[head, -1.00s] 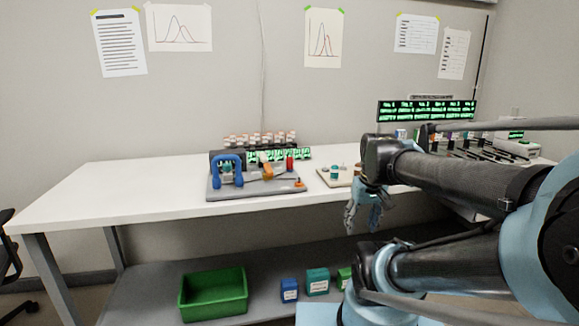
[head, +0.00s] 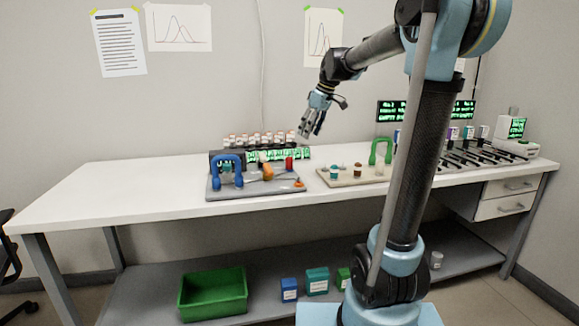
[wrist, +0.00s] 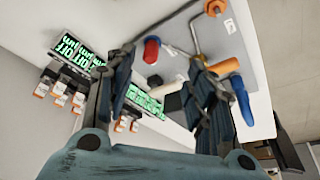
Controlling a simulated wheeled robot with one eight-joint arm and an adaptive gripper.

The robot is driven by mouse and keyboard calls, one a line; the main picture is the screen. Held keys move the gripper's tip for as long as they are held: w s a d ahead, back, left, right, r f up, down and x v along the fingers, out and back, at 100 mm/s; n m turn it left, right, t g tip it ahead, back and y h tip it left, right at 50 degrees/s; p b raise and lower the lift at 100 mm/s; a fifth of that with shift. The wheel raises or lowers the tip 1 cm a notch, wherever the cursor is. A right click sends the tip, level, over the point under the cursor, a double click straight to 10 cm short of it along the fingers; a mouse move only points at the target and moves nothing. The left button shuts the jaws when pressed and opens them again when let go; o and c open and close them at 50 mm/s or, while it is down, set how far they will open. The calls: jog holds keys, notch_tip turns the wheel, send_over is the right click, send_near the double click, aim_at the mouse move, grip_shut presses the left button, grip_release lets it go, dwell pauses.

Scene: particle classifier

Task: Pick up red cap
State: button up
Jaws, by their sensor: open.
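The red cap (head: 290,163) is a small upright red piece at the back right of the grey tray (head: 225,193) on the white table. It also shows in the wrist view (wrist: 151,50), between and just beyond my fingertips. My gripper (head: 309,133) is open and empty. It hangs above and slightly right of the red cap, apart from it, with the fingers pointing down. In the wrist view, my gripper's two fingers (wrist: 161,64) are spread, with the tray beyond them.
A blue handle (head: 228,163) and an orange piece (head: 267,173) stand on the same tray. A rack of white-and-orange vials (head: 260,140) with green displays is close behind. The table's left end is clear.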

aim_at(291, 157)
jog(key=shift+n, duration=0.5)
jog(key=w+a+x, duration=0.1)
jog(key=x, duration=0.5)
jog(key=w+r+x, duration=0.1)
jog(key=x, duration=0.4)
jog(key=w+a+x, duration=0.1)
jog(key=x, duration=0.5)
jog(key=shift+w+a, duration=0.15)
jog(key=shift+a, duration=0.3)
jog(key=c, duration=0.9)
